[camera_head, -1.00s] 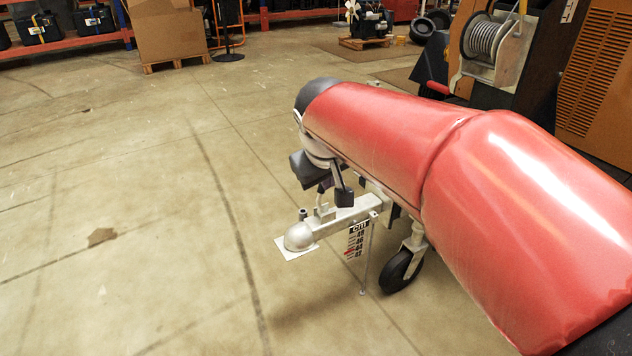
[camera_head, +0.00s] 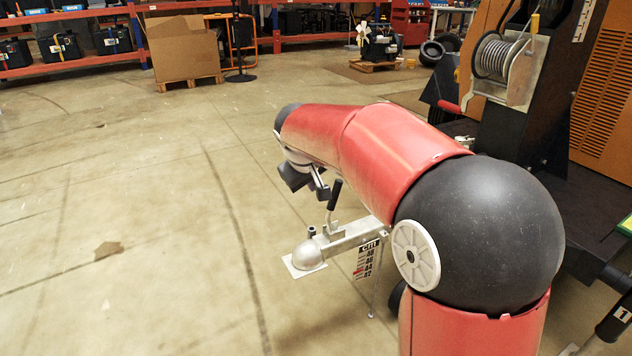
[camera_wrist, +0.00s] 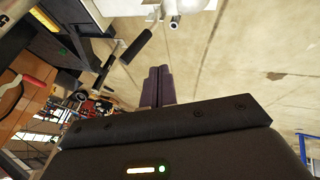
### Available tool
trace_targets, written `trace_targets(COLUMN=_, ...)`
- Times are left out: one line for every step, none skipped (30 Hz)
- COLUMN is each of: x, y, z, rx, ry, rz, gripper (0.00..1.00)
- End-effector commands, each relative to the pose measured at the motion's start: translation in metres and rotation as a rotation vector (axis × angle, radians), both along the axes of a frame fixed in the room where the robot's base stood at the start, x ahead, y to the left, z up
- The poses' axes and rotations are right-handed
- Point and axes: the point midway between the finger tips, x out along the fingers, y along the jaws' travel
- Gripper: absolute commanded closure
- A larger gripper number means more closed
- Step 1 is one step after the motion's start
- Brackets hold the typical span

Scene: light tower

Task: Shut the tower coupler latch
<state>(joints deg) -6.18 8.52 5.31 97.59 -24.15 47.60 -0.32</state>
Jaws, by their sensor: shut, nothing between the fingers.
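The coupler (camera_head: 310,254) is a silver ball-shaped housing at the end of the pale tow bar, at the middle of the head view. Its latch lever (camera_head: 335,194) has a black handle and stands raised, tilted above the bar. In the wrist view the black latch handle (camera_wrist: 135,47) lies up and left of my fingers, and part of the silver coupler (camera_wrist: 182,8) shows at the top edge. My gripper (camera_wrist: 155,86) has its dark fingers together and empty, apart from the handle in that picture. In the head view my gripper (camera_head: 319,188) is beside the handle, partly hidden by my wrist.
A height scale plate (camera_head: 367,260) hangs beside the tow bar. A dark machine with a cable reel (camera_head: 499,55) and an orange panel (camera_head: 604,90) stand at right. A cardboard box (camera_head: 183,48) and shelves (camera_head: 75,18) are far back. The floor at left is clear.

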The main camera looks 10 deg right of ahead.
Motion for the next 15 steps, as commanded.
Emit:
trace_targets(x=0.005, y=-0.003, z=-0.012, rx=-0.001, ry=0.006, rz=-0.002, gripper=1.00)
trace_targets(x=0.009, y=-0.004, z=-0.018, rx=-0.001, ry=0.005, rz=-0.002, gripper=1.00)
trace_targets(x=0.013, y=-0.006, z=-0.025, rx=-0.001, ry=0.006, rz=-0.002, gripper=1.00)
trace_targets(x=0.017, y=-0.007, z=-0.031, rx=-0.001, ry=0.004, rz=-0.002, gripper=1.00)
trace_targets(x=0.020, y=-0.009, z=-0.036, rx=-0.001, ry=0.005, rz=-0.003, gripper=1.00)
trace_targets(x=0.024, y=-0.011, z=-0.044, rx=-0.001, ry=0.005, rz=-0.003, gripper=1.00)
trace_targets(x=0.028, y=-0.012, z=-0.049, rx=-0.001, ry=0.004, rz=-0.003, gripper=1.00)
trace_targets(x=0.031, y=-0.013, z=-0.054, rx=-0.001, ry=0.004, rz=-0.003, gripper=1.00)
trace_targets(x=0.035, y=-0.014, z=-0.060, rx=-0.001, ry=0.004, rz=-0.003, gripper=1.00)
trace_targets(x=0.038, y=-0.015, z=-0.065, rx=-0.001, ry=0.003, rz=-0.002, gripper=1.00)
trace_targets(x=0.040, y=-0.022, z=-0.063, rx=-0.001, ry=0.002, rz=-0.006, gripper=1.00)
trace_targets(x=0.043, y=-0.028, z=-0.064, rx=-0.001, ry=0.002, rz=-0.006, gripper=1.00)
trace_targets(x=0.045, y=-0.032, z=-0.065, rx=0.000, ry=0.001, rz=-0.005, gripper=1.00)
trace_targets(x=0.047, y=-0.035, z=-0.066, rx=0.000, ry=0.000, rz=-0.005, gripper=1.00)
trace_targets(x=0.049, y=-0.038, z=-0.067, rx=-0.001, ry=0.000, rz=-0.004, gripper=1.00)
